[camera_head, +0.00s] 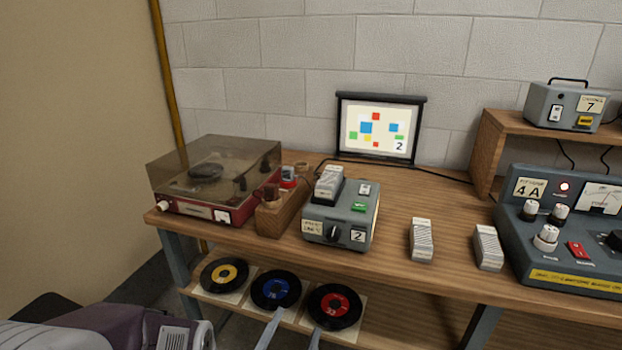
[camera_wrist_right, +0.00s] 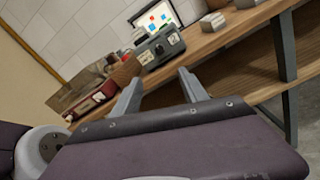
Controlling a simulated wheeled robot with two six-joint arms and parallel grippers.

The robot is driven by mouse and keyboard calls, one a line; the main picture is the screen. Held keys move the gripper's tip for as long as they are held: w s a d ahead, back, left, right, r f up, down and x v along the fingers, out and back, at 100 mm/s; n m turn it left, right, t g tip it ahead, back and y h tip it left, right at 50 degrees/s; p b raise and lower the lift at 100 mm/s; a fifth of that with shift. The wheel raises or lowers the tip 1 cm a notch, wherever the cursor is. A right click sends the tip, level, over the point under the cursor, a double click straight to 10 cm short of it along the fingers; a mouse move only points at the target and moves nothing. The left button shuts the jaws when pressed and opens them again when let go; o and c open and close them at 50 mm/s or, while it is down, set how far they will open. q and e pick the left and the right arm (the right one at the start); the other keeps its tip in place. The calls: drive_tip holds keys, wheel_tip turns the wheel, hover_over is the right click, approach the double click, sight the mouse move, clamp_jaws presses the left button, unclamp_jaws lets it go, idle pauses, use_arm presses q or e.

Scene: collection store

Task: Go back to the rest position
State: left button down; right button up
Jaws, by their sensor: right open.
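My right gripper (camera_head: 295,328) shows at the bottom of the head view. Its two grey fingers stand apart with nothing between them, in front of the records on the lower shelf. In the right wrist view the right gripper (camera_wrist_right: 159,80) is also open and empty, its fingers pointing toward the bench. The tips look clear of everything. My left gripper is not in view. A purple and grey part of my own body fills the lower left corner of the head view.
The wooden bench (camera_head: 395,222) carries a red record player (camera_head: 215,180), a wooden block, a grey box (camera_head: 340,212) labelled 2 with a pale cartridge on it, two loose cartridges and a meter console (camera_head: 570,235). Three records (camera_head: 275,289) lie on the shelf below. A small screen stands behind.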

drive_tip(key=w+d+r+m+g+h, duration=0.1)
drive_tip(key=w+d+m+g+h, duration=0.25)
drive_tip(key=d, duration=0.35)
drive_tip(key=w+d+m+g+h, duration=0.2)
drive_tip(key=d+m+h, duration=0.15)
drive_tip(key=d, duration=0.35)
drive_tip(key=s+d+f+m+g+h, duration=0.1)
drive_tip(key=s+d+f+m+g, duration=0.2)
drive_tip(key=d, duration=0.4)
drive_tip(key=s+d+f+m+g+h, duration=0.1)
drive_tip(key=d+f+m+g, duration=0.1)
drive_tip(key=d+g, duration=0.4)
drive_tip(key=s+d+f+m+g+y, duration=0.3)
drive_tip(key=s+f+m+g+y, duration=0.4)
drive_tip(key=s+f+m+y, duration=0.35)
drive_tip(key=w+a+f+m+t+y, duration=0.45)
drive_tip(key=w+a+f+m, duration=0.2)
drive_tip(key=a, duration=0.35)
use_arm(q)
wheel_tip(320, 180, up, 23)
drive_tip(key=p, duration=2.3)
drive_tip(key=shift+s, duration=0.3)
use_arm(e)
wheel_tip(320, 180, up, 22)
drive_tip(key=t, duration=0.1)
drive_tip(key=shift+w+d+r, duration=0.2)
drive_tip(key=shift+w+d, duration=0.05)
drive_tip(key=shift+w, duration=0.15)
